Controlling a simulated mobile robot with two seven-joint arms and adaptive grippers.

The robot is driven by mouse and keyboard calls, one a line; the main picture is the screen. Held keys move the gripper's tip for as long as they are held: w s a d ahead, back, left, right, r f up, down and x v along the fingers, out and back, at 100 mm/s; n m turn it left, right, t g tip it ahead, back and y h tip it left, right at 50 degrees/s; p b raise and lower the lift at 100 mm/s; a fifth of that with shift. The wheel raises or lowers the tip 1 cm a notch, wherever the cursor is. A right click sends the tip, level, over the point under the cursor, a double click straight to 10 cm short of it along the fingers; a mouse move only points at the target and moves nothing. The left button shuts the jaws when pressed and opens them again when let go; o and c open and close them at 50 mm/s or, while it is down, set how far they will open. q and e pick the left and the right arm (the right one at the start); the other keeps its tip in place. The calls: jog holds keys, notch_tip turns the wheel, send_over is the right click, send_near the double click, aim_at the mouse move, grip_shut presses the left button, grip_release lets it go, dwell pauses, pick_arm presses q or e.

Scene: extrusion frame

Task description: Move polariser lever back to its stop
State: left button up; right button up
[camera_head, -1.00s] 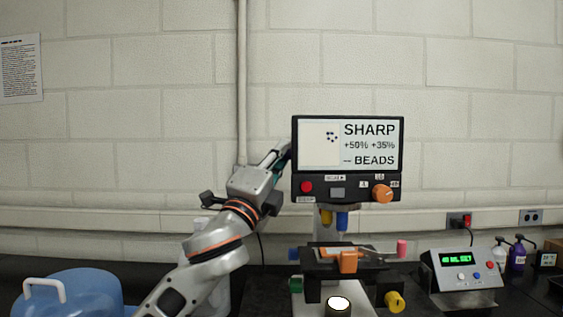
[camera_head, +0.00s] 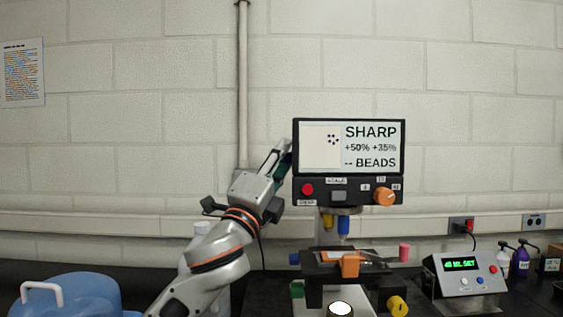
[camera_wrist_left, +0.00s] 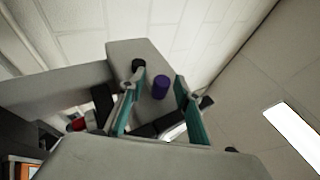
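My left gripper (camera_head: 285,152) is raised at the left edge of the microscope's screen, its tips partly hidden behind the screen. In the left wrist view its two teal-lined fingers (camera_wrist_left: 158,100) are apart. A purple round knob (camera_wrist_left: 160,87) on a pale grey block (camera_wrist_left: 150,60) shows in the gap between them, with space on both sides. I cannot tell whether this knob is the polariser lever; no lever is clearly recognisable in the head view. The microscope's screen (camera_head: 370,147) reads SHARP, +50% +35% and BEADS. My right gripper is not in view.
Below the screen are the objectives (camera_head: 342,222) and the stage with an orange clip (camera_head: 350,264). A control box (camera_head: 463,272) with a green display stands to the right, bottles (camera_head: 520,258) beyond it. A blue jug (camera_head: 75,292) is at the left.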

pick_arm(q)
jog(key=v, duration=1.2)
